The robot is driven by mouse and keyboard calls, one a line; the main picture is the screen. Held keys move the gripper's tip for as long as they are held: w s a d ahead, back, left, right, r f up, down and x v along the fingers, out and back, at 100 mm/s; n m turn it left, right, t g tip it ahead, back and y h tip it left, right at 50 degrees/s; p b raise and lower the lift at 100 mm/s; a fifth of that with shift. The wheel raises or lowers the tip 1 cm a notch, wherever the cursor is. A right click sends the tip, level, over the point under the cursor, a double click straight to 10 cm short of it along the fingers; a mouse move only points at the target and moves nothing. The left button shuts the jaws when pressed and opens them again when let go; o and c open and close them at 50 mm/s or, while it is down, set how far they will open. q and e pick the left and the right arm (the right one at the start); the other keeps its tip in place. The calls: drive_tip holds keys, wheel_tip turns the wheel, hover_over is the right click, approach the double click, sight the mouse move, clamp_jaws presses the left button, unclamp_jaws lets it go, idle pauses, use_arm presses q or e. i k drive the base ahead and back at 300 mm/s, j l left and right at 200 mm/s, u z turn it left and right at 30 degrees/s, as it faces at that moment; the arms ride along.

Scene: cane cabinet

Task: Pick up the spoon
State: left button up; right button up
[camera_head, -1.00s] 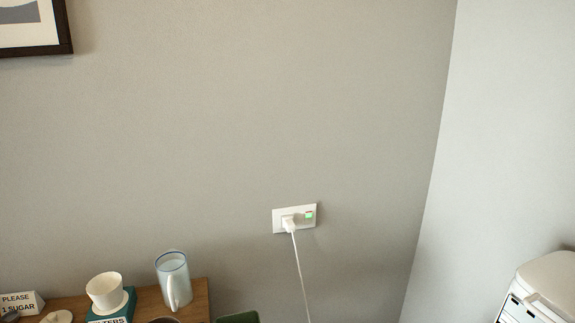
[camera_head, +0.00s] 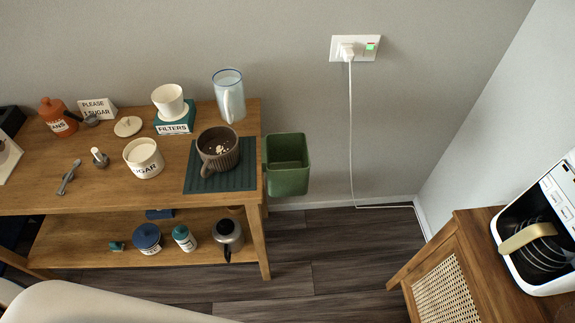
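A small grey metal utensil (camera_head: 68,177) lies on the left part of the wooden table (camera_head: 222,118); it may be the spoon, but it is too small to tell. A dark scoop-like item (camera_head: 88,118) lies beside the orange jar (camera_head: 57,117) further back. A brown mug (camera_head: 218,150) with pale bits inside stands on a dark green mat (camera_head: 247,180). Neither of my grippers is in view.
A white sugar pot (camera_head: 143,157), lid (camera_head: 128,126), small upright tool (camera_head: 99,157), filter cup (camera_head: 169,101) and glass jug (camera_head: 229,95) stand on the table. A green bin (camera_head: 287,163) hangs at its right side. A cane cabinet (camera_head: 440,286) stands at right.

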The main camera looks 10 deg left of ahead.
sight(68, 177)
drive_tip(key=u, duration=2)
